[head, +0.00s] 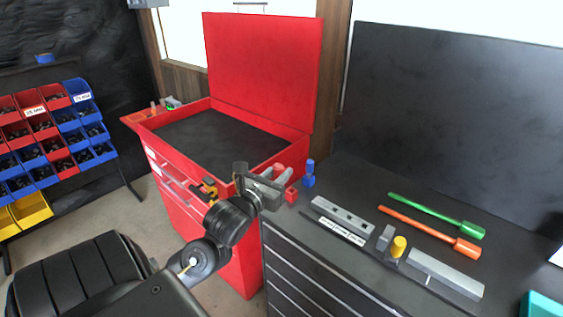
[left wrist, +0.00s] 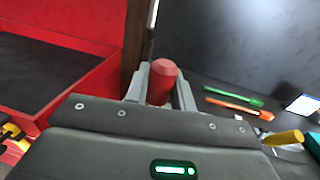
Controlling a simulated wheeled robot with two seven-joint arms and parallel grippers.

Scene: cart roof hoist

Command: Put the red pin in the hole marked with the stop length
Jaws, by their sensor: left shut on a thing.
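My left gripper (head: 268,184) is shut on the red pin (left wrist: 162,82). In the left wrist view the pin's red head stands between the two grey fingers, and its lower end is hidden. In the head view the gripper is at the left end of the dark bench, in front of the red cart. A grey bar with holes (head: 343,213) lies on the bench to the right of the gripper, apart from it. A strip with white labels (head: 339,231) runs along its front; the print is too small to read. My right gripper is not in view.
A small red block (head: 291,195) and a blue peg (head: 309,174) are close to the gripper. A yellow knob (head: 399,246), a grey rail (head: 445,275), a green tool (head: 436,215) and an orange tool (head: 430,231) lie farther right. The open red cart (head: 290,130) stands behind.

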